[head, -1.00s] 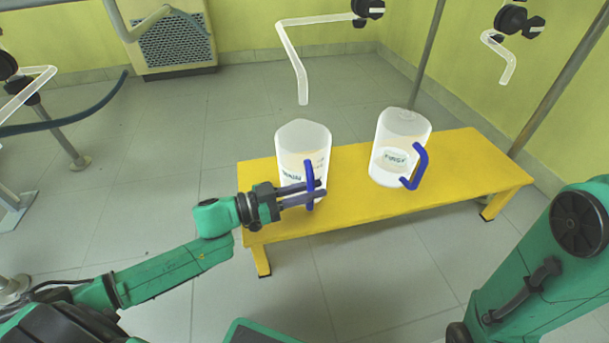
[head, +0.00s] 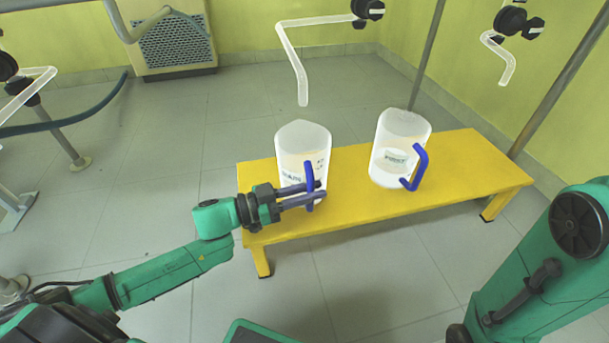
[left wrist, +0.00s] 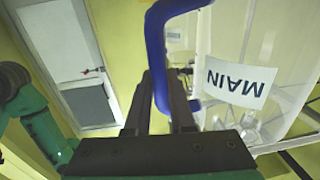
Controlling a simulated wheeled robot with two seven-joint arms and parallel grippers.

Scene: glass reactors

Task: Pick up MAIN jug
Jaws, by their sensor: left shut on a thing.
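The MAIN jug (head: 302,150) is a translucent white jug with a blue handle, standing at the left end of the yellow bench. Its label reads MAIN in the left wrist view (left wrist: 238,84), where it appears upside down. My left gripper (head: 314,192) reaches in from the left and is shut on the jug's blue handle. In the left wrist view its fingers (left wrist: 160,95) lie on both sides of the blue handle (left wrist: 154,45). My right gripper is out of view; only my right arm shows at the lower right.
A second jug with a blue handle, labelled PURGE (head: 398,150), stands to the right on the yellow bench (head: 455,170). A bent glass tube (head: 297,65) hangs above and behind the MAIN jug. Metal posts stand behind the bench. The floor in front is clear.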

